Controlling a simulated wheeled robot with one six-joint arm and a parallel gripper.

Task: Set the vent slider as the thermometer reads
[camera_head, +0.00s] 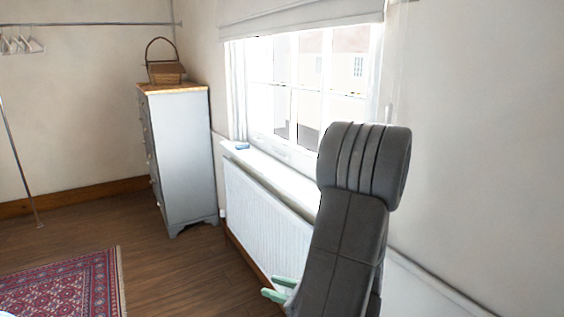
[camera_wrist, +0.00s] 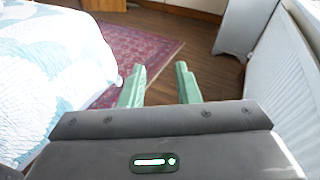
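I cannot make out a vent slider or a thermometer in either view. My gripper (camera_wrist: 161,80) shows in the wrist view with its two green fingers apart and bare wooden floor between them. It is open and empty. In the head view, the green fingers (camera_head: 278,291) show low in front of the radiator, partly hidden by my grey arm. A small blue object (camera_head: 242,146) lies on the window sill (camera_head: 270,170); it is too small to identify. My arm hides part of the window and sill.
A white radiator (camera_head: 262,215) runs below the window (camera_head: 300,85). A grey chest of drawers (camera_head: 185,160) with a wicker basket (camera_head: 165,72) stands in the far corner. A red rug (camera_head: 75,285) lies on the floor. A bed (camera_wrist: 50,70) is at left in the wrist view.

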